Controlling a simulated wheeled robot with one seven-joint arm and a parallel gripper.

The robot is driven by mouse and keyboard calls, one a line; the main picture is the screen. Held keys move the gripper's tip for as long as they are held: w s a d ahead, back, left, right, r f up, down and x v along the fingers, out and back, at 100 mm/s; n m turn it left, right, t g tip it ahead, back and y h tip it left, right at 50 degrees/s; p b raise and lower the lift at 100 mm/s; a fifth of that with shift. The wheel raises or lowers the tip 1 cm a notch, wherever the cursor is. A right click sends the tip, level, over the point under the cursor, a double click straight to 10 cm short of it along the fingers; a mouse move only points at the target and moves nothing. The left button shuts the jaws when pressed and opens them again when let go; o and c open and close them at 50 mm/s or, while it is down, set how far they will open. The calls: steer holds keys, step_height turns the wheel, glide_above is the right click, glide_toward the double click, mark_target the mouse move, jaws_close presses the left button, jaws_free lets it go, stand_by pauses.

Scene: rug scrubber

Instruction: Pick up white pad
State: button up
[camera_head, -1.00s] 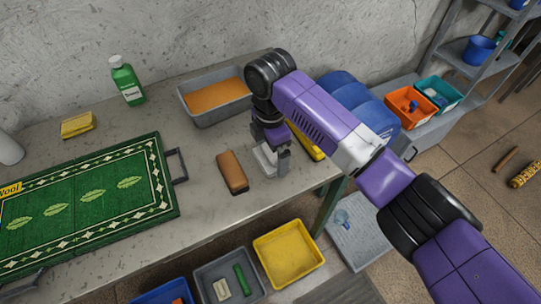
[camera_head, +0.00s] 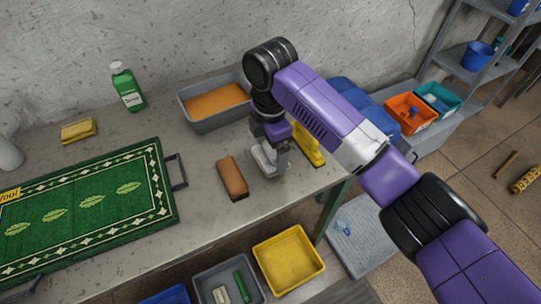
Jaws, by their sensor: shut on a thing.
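The white pad (camera_head: 262,161) is at the right part of the grey table, just right of a brown brush or block. My gripper (camera_head: 272,166) points down at the pad, with its fingers on either side of it. It is shut on the pad. The fingers hide part of the pad, and I cannot tell whether it touches the table.
A brown block (camera_head: 232,178) lies close left of my gripper. A yellow tool (camera_head: 307,145) lies to its right. A grey basin (camera_head: 213,105) with orange content stands behind. A green rug (camera_head: 85,205) on a handled tray fills the left. A yellow bin (camera_head: 289,259) stands below the front edge.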

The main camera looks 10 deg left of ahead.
step_height(320, 180, up, 17)
steer(key=p, duration=0.1)
steer(key=shift+f, duration=0.15)
steer(key=o, duration=0.8)
steer(key=c, duration=1)
